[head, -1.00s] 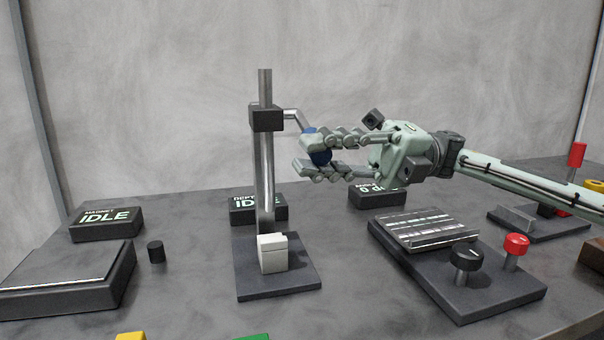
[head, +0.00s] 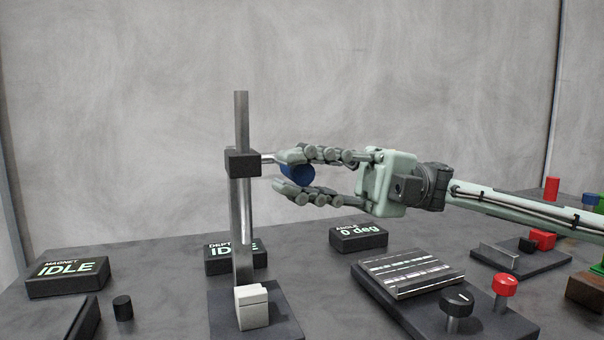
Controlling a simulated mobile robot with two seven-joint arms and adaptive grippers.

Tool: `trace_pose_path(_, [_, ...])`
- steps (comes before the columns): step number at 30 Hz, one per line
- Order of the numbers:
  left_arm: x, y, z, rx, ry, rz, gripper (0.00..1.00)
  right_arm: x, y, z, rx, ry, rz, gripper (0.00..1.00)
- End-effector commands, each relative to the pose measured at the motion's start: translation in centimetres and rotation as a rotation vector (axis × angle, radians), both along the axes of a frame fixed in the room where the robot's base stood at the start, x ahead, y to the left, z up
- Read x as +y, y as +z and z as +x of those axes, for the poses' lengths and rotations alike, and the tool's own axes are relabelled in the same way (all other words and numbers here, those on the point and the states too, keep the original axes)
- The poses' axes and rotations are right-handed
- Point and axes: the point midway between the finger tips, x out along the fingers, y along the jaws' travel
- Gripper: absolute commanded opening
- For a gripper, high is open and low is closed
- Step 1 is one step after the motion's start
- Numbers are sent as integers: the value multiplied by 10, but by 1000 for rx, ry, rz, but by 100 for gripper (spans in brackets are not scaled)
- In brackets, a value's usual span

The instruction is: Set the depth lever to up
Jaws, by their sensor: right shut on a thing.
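The depth lever is a metal rod with a blue knob (head: 299,173), coming out of the right side of a black block (head: 243,163) on an upright metal post (head: 242,215). The rod looks about level, and its outer part is hidden behind the fingers. My right gripper (head: 286,172) comes in from the right and is shut on the blue knob, one finger above and one below. The depth display (head: 235,258) stands behind the post, which partly covers its text; "ID" shows. My left gripper is not in view.
A pale block (head: 253,307) sits on the post's dark base. The magnet display (head: 67,276) reads IDLE at left, and the angle display (head: 358,236) reads 0 deg. A plate with black and red knobs (head: 505,286) lies below my right arm.

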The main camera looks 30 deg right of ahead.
Motion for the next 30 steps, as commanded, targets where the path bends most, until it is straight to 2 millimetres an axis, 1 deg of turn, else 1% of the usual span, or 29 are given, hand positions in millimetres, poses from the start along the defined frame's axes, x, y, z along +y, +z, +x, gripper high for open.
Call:
trace_pose_path(2, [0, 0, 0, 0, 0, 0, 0, -1, 4, 1, 0, -4, 6, 0])
trace_pose_path(3, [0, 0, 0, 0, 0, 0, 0, -1, 4, 1, 0, -4, 6, 24])
trace_pose_path(7, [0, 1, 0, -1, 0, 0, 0, -1, 3, 1, -1, -3, 5, 41])
trace_pose_path(8, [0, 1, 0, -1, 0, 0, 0, -1, 3, 1, -1, -3, 4, 43])
trace_pose_path(14, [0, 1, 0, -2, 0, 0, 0, -1, 2, 0, -1, -2, 3, 43])
trace_pose_path(16, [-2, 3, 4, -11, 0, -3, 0, -1, 2, 0, -1, -2, 3, 43])
trace_pose_path(20, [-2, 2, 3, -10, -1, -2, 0, -10, -1, 1, 1, -5, 0, 43])
trace_pose_path(23, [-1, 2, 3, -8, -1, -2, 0, -25, -4, 1, 2, -7, -1, 43])
trace_pose_path(30, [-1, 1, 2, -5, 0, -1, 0, -77, -13, 2, 1, -8, 1, 43])
